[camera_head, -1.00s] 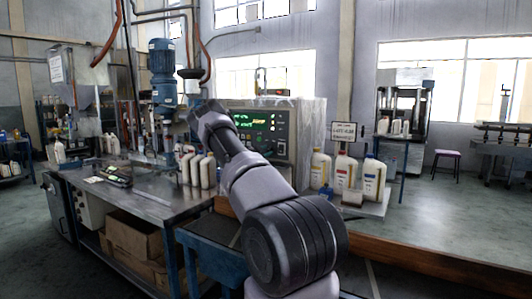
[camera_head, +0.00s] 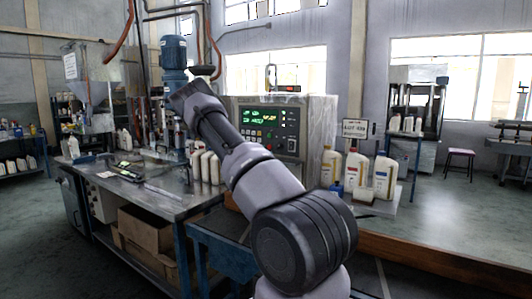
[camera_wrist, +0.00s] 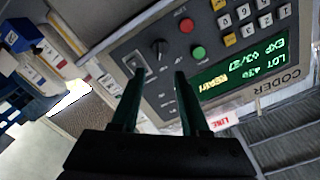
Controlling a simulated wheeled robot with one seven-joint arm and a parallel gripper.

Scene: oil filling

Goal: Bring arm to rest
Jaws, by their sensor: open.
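The fingertips are hard to make out there. In the wrist view my gripper (camera_wrist: 158,78) shows two dark fingers spread apart with nothing between them. The coder's control panel (camera_wrist: 205,50) lies beyond them, tilted in the picture, with red and green buttons, a knob, a keypad and a lit green display. The same panel (camera_head: 270,128) shows in the head view.
Several white bottles (camera_head: 384,176) stand on a stand right of the coder. Others (camera_head: 205,167) stand on the metal bench (camera_head: 165,205) at left. A blue motor (camera_head: 174,58) rises behind my arm's end. Floor (camera_head: 450,215) at right is clear.

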